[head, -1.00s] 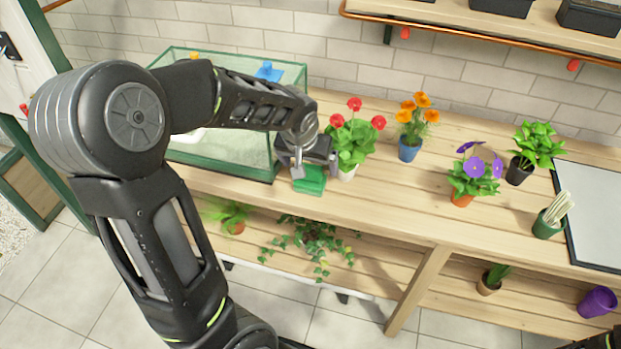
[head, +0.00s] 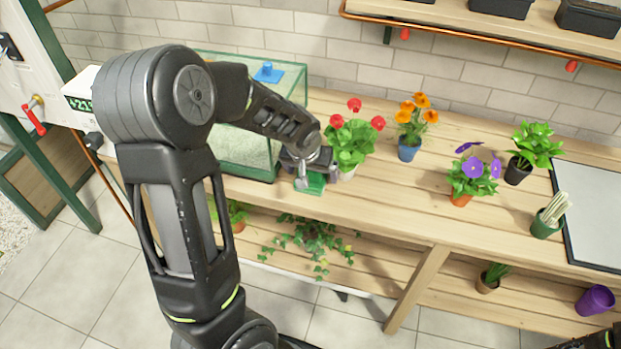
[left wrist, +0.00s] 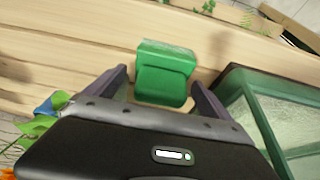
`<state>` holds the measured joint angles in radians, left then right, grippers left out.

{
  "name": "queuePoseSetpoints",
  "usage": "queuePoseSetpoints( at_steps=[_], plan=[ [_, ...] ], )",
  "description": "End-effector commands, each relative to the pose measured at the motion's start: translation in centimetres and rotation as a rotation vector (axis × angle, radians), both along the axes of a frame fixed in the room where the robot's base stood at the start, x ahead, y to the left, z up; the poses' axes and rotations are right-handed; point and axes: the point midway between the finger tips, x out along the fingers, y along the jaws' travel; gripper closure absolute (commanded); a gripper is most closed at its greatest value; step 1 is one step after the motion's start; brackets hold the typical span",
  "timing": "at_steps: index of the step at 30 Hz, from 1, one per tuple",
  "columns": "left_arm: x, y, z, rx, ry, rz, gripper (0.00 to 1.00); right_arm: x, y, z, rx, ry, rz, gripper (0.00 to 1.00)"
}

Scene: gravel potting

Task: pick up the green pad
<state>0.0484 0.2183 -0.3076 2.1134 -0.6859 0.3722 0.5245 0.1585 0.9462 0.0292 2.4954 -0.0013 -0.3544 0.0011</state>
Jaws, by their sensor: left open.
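The green pad (head: 311,184) lies on the wooden bench near its front edge, partly hidden by my left gripper in the head view. It also shows in the left wrist view (left wrist: 165,75), a green block with a paler top edge. My left gripper (head: 305,172) is open, close above the pad. In the left wrist view its two fingers (left wrist: 163,88) stand on either side of the pad's near part, with a gap visible at each side. At the head view's lower right corner a small dark piece shows, but no right gripper fingers are seen.
A glass tank (head: 250,172) with a green frame stands just left of the pad. A red-flowered plant (head: 350,150) in a white pot stands close on the right. An orange-flowered plant (head: 410,130) and a purple-flowered plant (head: 470,178) stand farther right. A lower shelf holds trailing ivy (head: 310,238).

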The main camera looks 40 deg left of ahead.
Motion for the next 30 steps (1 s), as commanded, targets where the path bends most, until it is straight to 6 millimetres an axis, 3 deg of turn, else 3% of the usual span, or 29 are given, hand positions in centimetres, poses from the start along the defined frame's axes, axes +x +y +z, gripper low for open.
queuePoseSetpoints(
  at_steps=[11, 30],
  plan=[
    [-0.03, -0.02, 0.02, 0.0, 0.0, 0.0, 0.06, 0.0, 0.0, 0.0, 0.0, 0.0, 0.0, 0.6],
    [-0.03, -0.02, 0.02, 0.0, 0.001, 0.0, 0.58, 0.0, 0.0, 0.0, 0.0, 0.0, 0.0, 0.6]
  ],
)
